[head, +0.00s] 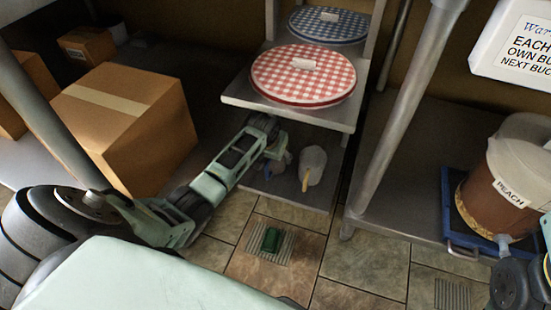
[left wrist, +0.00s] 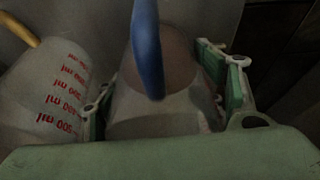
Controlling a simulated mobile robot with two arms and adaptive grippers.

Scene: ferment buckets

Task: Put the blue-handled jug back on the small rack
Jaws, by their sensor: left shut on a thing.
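My left gripper (head: 277,148) reaches into the lower level of the small rack (head: 285,190). It is shut on the blue-handled jug (head: 281,172), which is mostly hidden behind the gripper in the head view. In the left wrist view the jug (left wrist: 160,110) sits between the fingers of the gripper (left wrist: 165,95), its blue handle (left wrist: 148,50) toward the camera. The jug is at the lower shelf; I cannot tell whether its base touches it. A yellow-handled jug (head: 314,160) stands just right of it, also in the left wrist view (left wrist: 55,95), with red ml marks.
Red-checked (head: 303,75) and blue-checked (head: 329,24) round lids lie on shelves above. A cardboard box (head: 125,125) stands left of my arm. A metal post (head: 405,110) and a PEACH bucket (head: 500,185) in a blue tray (head: 447,205) are right. A green object (head: 270,240) lies on the floor.

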